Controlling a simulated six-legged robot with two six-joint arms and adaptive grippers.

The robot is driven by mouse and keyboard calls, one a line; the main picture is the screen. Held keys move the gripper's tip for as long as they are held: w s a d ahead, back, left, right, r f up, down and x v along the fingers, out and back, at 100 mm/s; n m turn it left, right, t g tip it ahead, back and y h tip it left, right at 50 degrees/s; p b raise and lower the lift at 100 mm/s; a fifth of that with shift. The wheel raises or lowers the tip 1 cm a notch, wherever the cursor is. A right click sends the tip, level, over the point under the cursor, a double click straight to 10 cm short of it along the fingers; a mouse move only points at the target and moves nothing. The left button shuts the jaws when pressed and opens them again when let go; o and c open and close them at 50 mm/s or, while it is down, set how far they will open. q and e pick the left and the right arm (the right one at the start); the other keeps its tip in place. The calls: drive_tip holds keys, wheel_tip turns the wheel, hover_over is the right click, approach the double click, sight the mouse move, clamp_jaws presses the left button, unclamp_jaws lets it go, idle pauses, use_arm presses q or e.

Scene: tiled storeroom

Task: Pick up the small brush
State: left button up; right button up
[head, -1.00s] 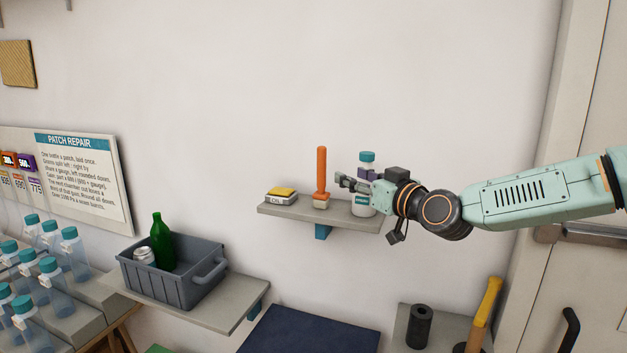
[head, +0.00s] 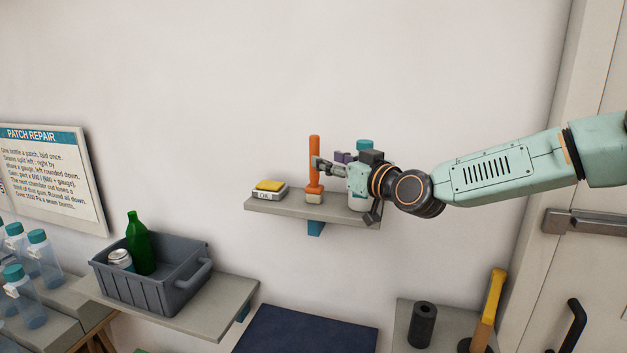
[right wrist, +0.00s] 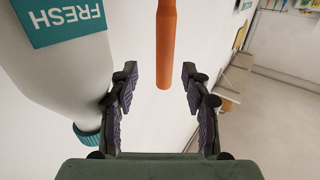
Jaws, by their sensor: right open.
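The small brush stands upright on the wall shelf, with its orange handle (head: 314,150) up and a pale bristle block (head: 314,197) below. My right gripper (head: 319,164) comes in from the right at the height of the handle, its fingertips overlapping the handle's right edge in the head view. In the right wrist view the gripper (right wrist: 159,88) is open and empty. The orange handle (right wrist: 166,45) appears upside down there, its end between the two fingertips with gaps on both sides. I cannot tell how deep it is between them. My left gripper is out of view.
A white bottle with a teal cap (head: 364,145) stands right behind my right gripper, close beside a finger in the wrist view (right wrist: 45,70). A box with a yellow top (head: 270,186) sits on the shelf's (head: 290,205) left end. A grey crate (head: 150,285) stands lower left.

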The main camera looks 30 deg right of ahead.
sight(318, 153)
drive_tip(key=shift+w+a+r, duration=0.1)
drive_tip(key=shift+a+r, duration=0.15)
drive_tip(key=shift+a, duration=0.3)
drive_tip(key=shift+w+r, duration=0.1)
drive_tip(key=w, duration=0.5)
drive_tip(key=shift+d+p, duration=0.1)
drive_tip(key=shift+p, duration=0.25)
drive_tip(key=shift+w, duration=0.15)
drive_tip(key=shift+s+r, duration=0.1)
drive_tip(key=shift+s, duration=0.2)
drive_tip(key=shift+w, duration=0.15)
drive_tip(key=shift+c, duration=1.3)
drive_tip(key=shift+w+f, duration=0.2)
drive_tip(key=c, duration=0.3)
drive_tip(key=shift+s+r, duration=0.15)
drive_tip(key=shift+s, duration=0.05)
drive_tip(key=c, duration=0.4)
drive_tip(key=shift+s, duration=0.1)
clamp_jaws()
